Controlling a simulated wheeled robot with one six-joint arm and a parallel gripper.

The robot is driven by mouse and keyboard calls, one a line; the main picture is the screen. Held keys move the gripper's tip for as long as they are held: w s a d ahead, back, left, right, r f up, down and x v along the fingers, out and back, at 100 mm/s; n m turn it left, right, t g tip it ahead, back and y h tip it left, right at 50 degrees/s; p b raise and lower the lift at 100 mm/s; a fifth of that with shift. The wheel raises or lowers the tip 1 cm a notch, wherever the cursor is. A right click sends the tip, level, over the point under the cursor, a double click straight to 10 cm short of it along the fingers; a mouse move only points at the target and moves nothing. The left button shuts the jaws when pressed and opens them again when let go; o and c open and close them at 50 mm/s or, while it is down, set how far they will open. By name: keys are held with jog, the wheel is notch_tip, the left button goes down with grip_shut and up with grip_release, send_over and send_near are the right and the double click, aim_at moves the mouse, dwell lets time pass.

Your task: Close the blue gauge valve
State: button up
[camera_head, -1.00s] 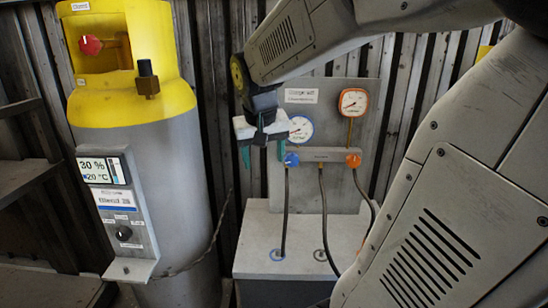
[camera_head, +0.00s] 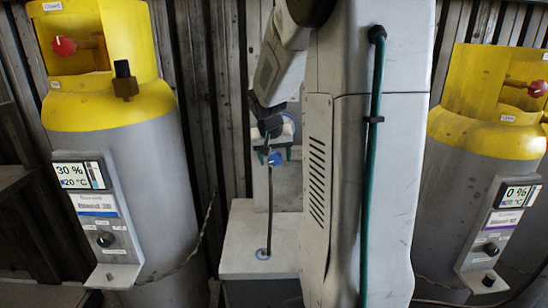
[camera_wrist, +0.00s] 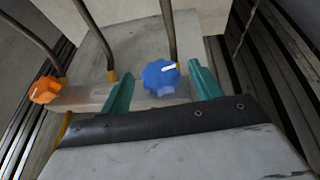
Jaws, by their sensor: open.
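The blue gauge valve (camera_wrist: 161,77) is a round knob with a white and yellow pointer mark on its face. In the wrist view it lies between the two teal fingertips of my gripper (camera_wrist: 163,90), apart from both. My gripper is open. In the head view my gripper (camera_head: 268,148) is in front of the gauge panel, and a bit of the blue valve (camera_head: 275,159) shows just below it. My arm hides most of the panel and the gauges in the head view.
An orange valve (camera_wrist: 45,90) sits on the same manifold bar (camera_wrist: 85,98), with hoses running from it. A yellow-topped cylinder (camera_head: 125,190) reading 30 % stands at left, another (camera_head: 470,165) reading 0 % at right. A grey box (camera_head: 240,250) stands below the panel.

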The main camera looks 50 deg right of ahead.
jog(key=shift+c, duration=0.3)
jog(key=c, duration=0.9)
